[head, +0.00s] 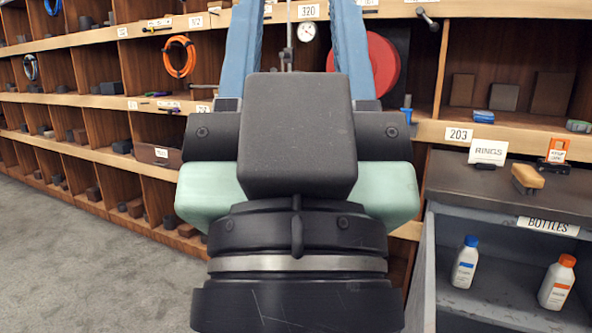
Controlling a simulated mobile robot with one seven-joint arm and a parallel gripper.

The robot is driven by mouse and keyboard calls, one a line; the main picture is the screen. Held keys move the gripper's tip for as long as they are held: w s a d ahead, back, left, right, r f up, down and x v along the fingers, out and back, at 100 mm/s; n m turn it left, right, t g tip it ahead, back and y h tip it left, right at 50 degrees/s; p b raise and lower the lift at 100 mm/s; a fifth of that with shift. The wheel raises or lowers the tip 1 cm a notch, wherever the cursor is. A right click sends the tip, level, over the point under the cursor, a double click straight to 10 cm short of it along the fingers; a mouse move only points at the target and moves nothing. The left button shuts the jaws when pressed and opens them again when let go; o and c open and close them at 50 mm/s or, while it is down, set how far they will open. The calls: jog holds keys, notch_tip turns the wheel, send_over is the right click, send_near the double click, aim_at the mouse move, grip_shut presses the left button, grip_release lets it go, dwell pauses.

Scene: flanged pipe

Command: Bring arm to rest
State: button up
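My gripper (296,8) is close in front of the head camera, seen from behind, in the middle of the picture. Its dark body and pale green sides block much of the view. Two blue fingers rise apart from each other, with a clear gap between them. Their tips are cut off by the top edge. I see nothing held in the part of the gap that shows. No flanged pipe can be made out.
Wooden shelving (120,100) with many compartments stands behind. A red disc (384,62) and a dial gauge (307,31) show behind the fingers. A grey bin (490,305) at right holds a blue-capped bottle (465,264) and an orange-capped bottle (557,283). Grey floor (80,270) is clear at left.

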notch_tip(320, 180, up, 29)
jog(key=p, duration=2.6)
jog(key=shift+f, duration=0.15)
jog(key=shift+o, duration=0.2)
jog(key=shift+d+f, duration=0.1)
jog(key=shift+d, duration=0.05)
